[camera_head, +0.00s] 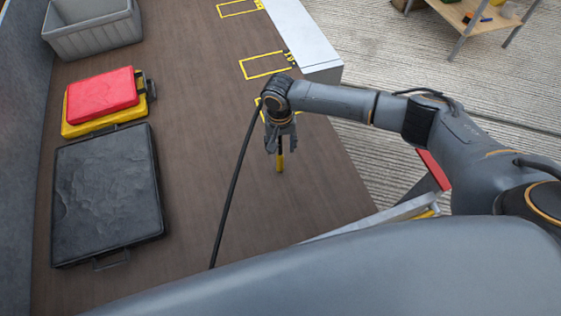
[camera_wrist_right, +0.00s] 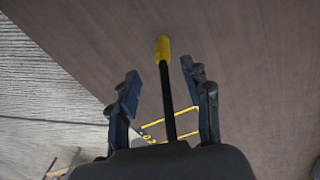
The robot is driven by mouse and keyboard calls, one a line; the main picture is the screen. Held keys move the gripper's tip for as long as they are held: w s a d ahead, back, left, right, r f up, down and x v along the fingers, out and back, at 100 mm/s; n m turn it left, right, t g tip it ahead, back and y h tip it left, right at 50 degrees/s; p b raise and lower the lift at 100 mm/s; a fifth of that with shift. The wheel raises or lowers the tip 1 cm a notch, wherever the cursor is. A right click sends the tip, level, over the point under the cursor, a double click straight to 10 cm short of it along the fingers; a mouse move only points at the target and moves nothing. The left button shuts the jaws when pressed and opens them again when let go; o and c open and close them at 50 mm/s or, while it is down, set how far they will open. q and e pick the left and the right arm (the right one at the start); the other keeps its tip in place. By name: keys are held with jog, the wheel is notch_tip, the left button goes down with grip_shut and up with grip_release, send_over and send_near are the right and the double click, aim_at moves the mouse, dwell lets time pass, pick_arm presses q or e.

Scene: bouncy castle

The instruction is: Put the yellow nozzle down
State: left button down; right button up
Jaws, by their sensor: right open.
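The yellow nozzle (camera_head: 280,163) has a yellow tip and a dark shaft; it shows just below my right gripper (camera_head: 281,145) over the brown work surface (camera_head: 215,120). In the right wrist view, its yellow tip (camera_wrist_right: 163,48) lies beyond the fingertips. The dark shaft runs back between the two fingers of my right gripper (camera_wrist_right: 162,80). The fingers are spread, with a visible gap on each side of the shaft. I cannot tell whether the nozzle rests fully on the surface. My left gripper is not in view.
A black case (camera_head: 105,195), a red case (camera_head: 102,92) on a yellow case (camera_head: 75,129), and a grey crate (camera_head: 95,33) are at left. Yellow outlines (camera_head: 265,65) mark the surface near its right edge. A thin black cable (camera_head: 233,185) runs down from the wrist area.

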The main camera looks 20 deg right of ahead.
aim_at(280, 154)
jog(key=shift+w+f+b, duration=0.15)
jog(key=shift+f+b, duration=0.05)
jog(key=shift+f, duration=1.35)
jog(key=shift+w+f+b, duration=0.1)
jog(key=shift+f+b, duration=0.1)
jog(key=shift+f, duration=1.35)
grip_shut()
